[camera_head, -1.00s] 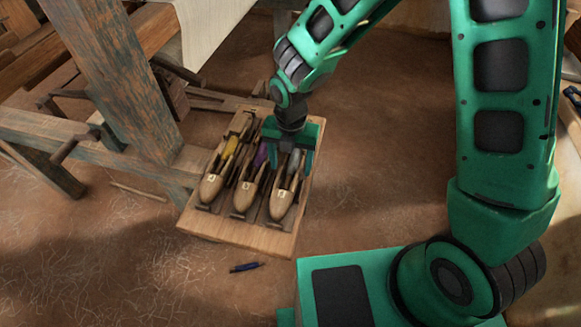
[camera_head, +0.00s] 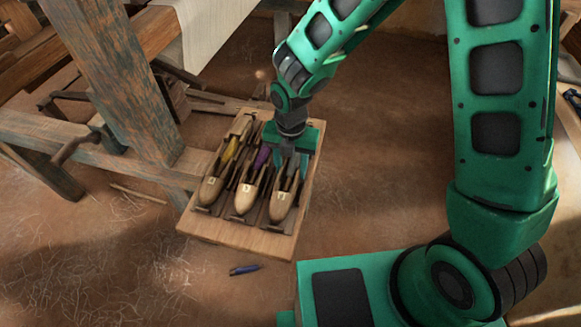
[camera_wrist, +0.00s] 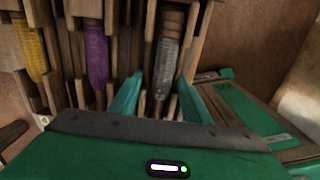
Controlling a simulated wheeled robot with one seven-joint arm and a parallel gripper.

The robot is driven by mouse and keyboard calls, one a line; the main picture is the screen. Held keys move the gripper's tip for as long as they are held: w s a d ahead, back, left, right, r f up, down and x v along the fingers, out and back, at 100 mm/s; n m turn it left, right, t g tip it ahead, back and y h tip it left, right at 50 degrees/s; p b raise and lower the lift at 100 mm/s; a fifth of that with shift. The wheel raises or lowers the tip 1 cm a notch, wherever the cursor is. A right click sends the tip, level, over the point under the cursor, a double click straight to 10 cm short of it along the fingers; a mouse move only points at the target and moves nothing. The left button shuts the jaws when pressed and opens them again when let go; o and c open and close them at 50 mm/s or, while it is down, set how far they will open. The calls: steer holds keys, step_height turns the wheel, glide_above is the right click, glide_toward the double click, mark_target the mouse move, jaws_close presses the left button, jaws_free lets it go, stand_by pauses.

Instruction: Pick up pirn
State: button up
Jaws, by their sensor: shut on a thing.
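A grey pirn (camera_wrist: 166,62) sits in the slot of the rightmost wooden shuttle (camera_head: 283,205). My gripper (camera_wrist: 160,84) is over this shuttle with its two teal fingers on either side of the grey pirn, shut on it. In the head view, my gripper (camera_head: 290,162) points down at the tray and hides much of the grey pirn. A purple pirn (camera_wrist: 97,57) lies in the middle shuttle (camera_head: 246,198) and a yellow pirn (camera_wrist: 31,50) in the left shuttle (camera_head: 211,190). The pirn still appears to be inside its shuttle.
The shuttles lie side by side on a wooden tray (camera_head: 235,238) on the earthen floor. The loom's wooden post (camera_head: 125,85) and beam stand close at the left. A small dark blue object (camera_head: 245,269) lies on the floor in front.

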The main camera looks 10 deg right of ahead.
steer(key=shift+w+a+r, duration=0.1)
steer(key=shift+r, duration=1.75)
steer(key=s+a+r, duration=0.7)
steer(key=s, duration=0.2)
steer(key=shift+a, duration=0.3)
steer(key=shift+w, duration=0.1)
steer(key=w+d+f, duration=0.2)
steer(key=w, duration=0.1)
steer(key=w+d+f, duration=0.2)
steer(key=d, duration=0.1)
steer(key=w+d+f, duration=0.2)
steer(key=w+f, duration=0.1)
steer(key=shift+w+d, duration=0.3)
steer(key=shift+d, duration=0.05)
steer(key=shift+f, duration=1.85)
steer(key=shift+f, duration=0.1)
steer(key=o, duration=1.3)
steer(key=shift+o, duration=0.2)
steer(key=shift+f, duration=0.1)
